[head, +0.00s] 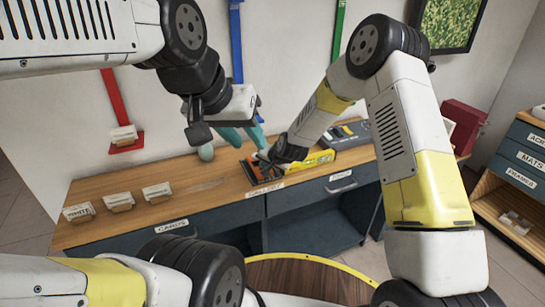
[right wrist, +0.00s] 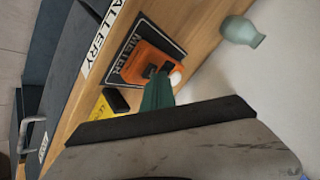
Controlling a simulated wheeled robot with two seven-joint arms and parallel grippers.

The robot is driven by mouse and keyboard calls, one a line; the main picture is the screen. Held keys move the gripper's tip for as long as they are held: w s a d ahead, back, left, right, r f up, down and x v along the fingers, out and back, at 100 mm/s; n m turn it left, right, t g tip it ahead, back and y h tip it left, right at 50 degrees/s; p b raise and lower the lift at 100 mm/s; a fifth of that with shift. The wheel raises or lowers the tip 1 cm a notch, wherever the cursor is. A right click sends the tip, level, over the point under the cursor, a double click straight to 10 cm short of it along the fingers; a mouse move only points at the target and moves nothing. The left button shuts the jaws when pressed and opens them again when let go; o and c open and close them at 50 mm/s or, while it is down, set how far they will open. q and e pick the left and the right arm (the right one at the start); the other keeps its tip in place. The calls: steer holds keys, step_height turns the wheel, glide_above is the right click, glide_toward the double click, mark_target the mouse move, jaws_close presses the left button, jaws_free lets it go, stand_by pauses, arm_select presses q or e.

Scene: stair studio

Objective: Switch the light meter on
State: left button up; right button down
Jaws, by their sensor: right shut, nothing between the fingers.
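The light meter (right wrist: 146,62) is an orange box with a white dome and small dark parts on its face. It lies on a black mat marked METER (right wrist: 175,42); in the head view the meter (head: 268,171) is partly hidden by my right gripper. My right gripper (right wrist: 157,78) is shut and empty, its green fingertips over the meter's dark parts beside the dome. I cannot tell whether they touch. A switch position is not readable. My left gripper (head: 250,143) has its teal fingers apart, empty, above the bench behind the meter.
A yellow item (head: 318,160) lies right of the meter, with a grey device (head: 342,135) behind it. A pale green vase (right wrist: 242,32) stands near the wall. Label cards (head: 118,200) stand at the left of the wooden bench (head: 205,188).

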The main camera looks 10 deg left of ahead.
steer(key=shift+f, duration=0.15)
stand_by(0.4)
steer(key=shift+r, duration=0.6)
steer(key=shift+r, duration=3)
